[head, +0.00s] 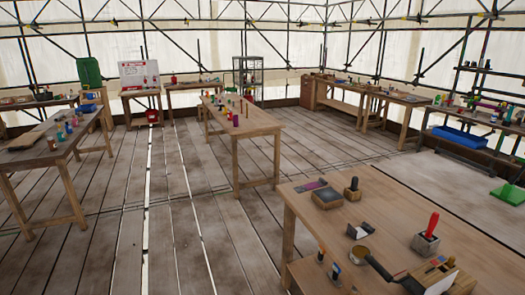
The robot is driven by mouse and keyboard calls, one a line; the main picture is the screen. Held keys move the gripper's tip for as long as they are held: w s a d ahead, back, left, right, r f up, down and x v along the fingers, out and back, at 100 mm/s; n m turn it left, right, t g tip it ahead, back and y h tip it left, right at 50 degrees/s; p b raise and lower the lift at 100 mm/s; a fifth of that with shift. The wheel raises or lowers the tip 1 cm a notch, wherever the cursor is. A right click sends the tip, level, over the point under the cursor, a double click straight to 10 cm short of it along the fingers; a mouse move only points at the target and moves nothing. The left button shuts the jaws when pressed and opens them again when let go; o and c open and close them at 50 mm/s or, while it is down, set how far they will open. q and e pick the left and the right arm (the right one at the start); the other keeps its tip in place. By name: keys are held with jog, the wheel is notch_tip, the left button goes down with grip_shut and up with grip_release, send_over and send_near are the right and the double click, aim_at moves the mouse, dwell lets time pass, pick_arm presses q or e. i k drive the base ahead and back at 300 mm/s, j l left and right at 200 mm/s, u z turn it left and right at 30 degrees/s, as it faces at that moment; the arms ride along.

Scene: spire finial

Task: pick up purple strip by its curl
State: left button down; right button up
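A small flat purple strip (310,185) lies near the far left edge of the near wooden table (385,205), in the right half of the head view. It is too small to make out its curl. A dark grey block (327,199) lies just in front of it, to the right. Neither of my grippers shows in this view.
On the near table also stand a dark-handled tool (353,189), a red-handled tool (430,228) and a round tin (360,254). A long table (245,125) with several small items stands mid-room. Bare plank floor (180,215) lies left of the near table.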

aim_at(320, 182)
jog(key=i, duration=1.7)
jog(key=i+z, duration=0.2)
jog(key=i, duration=0.25)
jog(key=i+j+z, duration=0.15)
jog(key=i, duration=0.25)
jog(key=i+j+z, duration=0.2)
jog(key=i, duration=0.25)
jog(key=i+j+z, duration=0.15)
jog(key=i, duration=0.25)
